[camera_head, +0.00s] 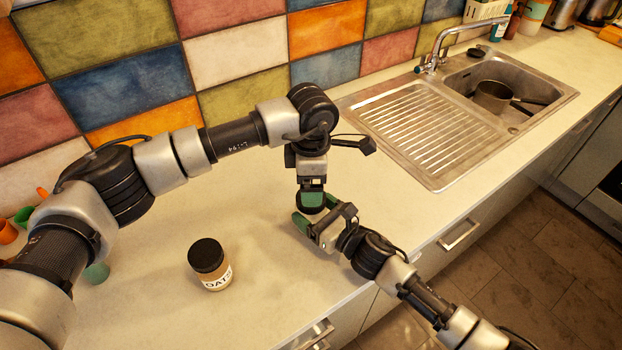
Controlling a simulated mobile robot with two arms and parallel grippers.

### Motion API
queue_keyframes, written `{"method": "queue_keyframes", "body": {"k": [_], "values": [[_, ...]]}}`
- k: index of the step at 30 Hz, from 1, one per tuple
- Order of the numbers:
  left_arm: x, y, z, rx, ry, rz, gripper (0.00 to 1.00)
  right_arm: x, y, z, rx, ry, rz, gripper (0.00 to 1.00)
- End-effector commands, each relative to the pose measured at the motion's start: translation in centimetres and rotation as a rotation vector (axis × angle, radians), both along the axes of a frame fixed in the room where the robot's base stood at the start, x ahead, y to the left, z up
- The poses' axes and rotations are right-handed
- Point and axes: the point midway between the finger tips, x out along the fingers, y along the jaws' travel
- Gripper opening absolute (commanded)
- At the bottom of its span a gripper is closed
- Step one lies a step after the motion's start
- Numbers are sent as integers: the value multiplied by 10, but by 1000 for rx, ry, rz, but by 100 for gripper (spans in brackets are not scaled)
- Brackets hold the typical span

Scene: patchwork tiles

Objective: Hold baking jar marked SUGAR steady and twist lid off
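My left gripper (311,199) points down from above, with green finger pads low over the worktop. A dark rounded edge, perhaps a black lid, shows just under it. My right gripper (316,213) comes in from the lower right at the same spot. Its green fingers lie apart, one on either side of the spot below the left gripper. Whatever is between the grippers is mostly hidden, and no SUGAR label is readable. I cannot tell whether either gripper is closed on anything. A jar with a black lid (207,256), its label reading OATS, stands upright to the left, apart from both grippers.
Orange and green cups (24,216) stand at the far left, partly behind my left arm. A steel sink with a drainer (425,130) holds a pan (494,97) at the right. The worktop's front edge runs close below my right gripper.

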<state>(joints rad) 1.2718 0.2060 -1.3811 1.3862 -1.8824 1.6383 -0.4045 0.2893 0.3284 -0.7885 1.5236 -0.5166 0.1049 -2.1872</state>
Motion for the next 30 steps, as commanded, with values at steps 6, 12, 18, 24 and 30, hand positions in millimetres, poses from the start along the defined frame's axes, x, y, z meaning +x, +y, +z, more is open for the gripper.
{"method": "queue_keyframes", "body": {"k": [6,12,18,24,30], "values": [[1,0,12,0,-3,-322,88,0,-1,-1,-1,1,-1,7],[1,0,24,0,-1,-693,88,0,-1,-1,-1,1,-1,7],[0,0,31,0,1,-936,88,0,-1,-1,-1,0,-1,7],[0,0,25,-1,4,-1009,88,0,-1,-1,-1,1,-1,7],[0,0,-5,-1,5,-1007,88,0,-1,-1,-1,0,-1,7]]}}
